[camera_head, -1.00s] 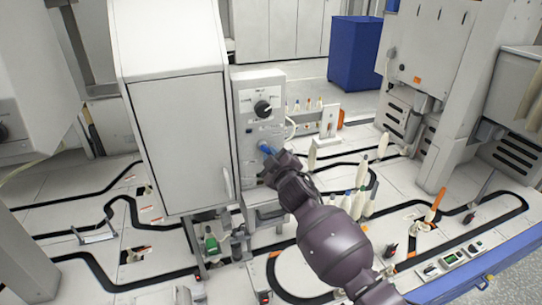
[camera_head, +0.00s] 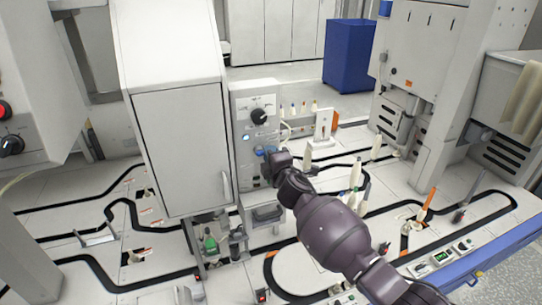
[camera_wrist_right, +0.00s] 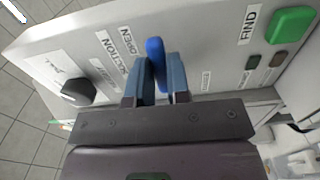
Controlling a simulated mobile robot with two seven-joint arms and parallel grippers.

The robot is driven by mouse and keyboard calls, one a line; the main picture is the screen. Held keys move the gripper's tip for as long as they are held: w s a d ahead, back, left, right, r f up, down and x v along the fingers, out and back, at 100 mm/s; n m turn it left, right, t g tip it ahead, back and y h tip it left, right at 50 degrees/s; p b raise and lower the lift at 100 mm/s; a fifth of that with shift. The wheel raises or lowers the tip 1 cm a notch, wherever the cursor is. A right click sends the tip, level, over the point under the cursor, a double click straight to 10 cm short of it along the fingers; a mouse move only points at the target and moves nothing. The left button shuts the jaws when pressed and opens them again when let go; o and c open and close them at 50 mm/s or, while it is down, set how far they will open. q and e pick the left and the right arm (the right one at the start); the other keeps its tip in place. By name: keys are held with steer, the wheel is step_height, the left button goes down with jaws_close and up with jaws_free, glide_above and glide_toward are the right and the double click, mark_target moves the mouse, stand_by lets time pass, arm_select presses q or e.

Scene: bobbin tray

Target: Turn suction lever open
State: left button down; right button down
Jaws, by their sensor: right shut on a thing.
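The suction lever (camera_wrist_right: 155,50) is a blue handle on the white control panel (camera_wrist_right: 200,40), beside the printed words SUCTION and OPEN in the right wrist view. My right gripper (camera_wrist_right: 157,75) is shut on the lever, with one blue-grey finger on each side of it. In the head view my right gripper (camera_head: 272,158) is at the lower front of the panel box (camera_head: 257,95), and the wrist hides most of the lever there. My left gripper is not in view.
A black knob (camera_head: 259,117) sits higher on the panel. A tall white cabinet (camera_head: 180,130) stands directly left of it. Several bobbins, such as a white one (camera_head: 356,172), stand on the tray deck to the right. A blue bin (camera_head: 352,55) stands behind.

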stand_by(0.6)
steer(key=c, duration=1.1)
jaws_free()
steer(key=shift+r, duration=0.1)
steer(key=p+v, duration=0.3)
steer(key=v, duration=0.7)
steer(key=shift+s+d, duration=0.15)
steer(key=shift+s, duration=0.2)
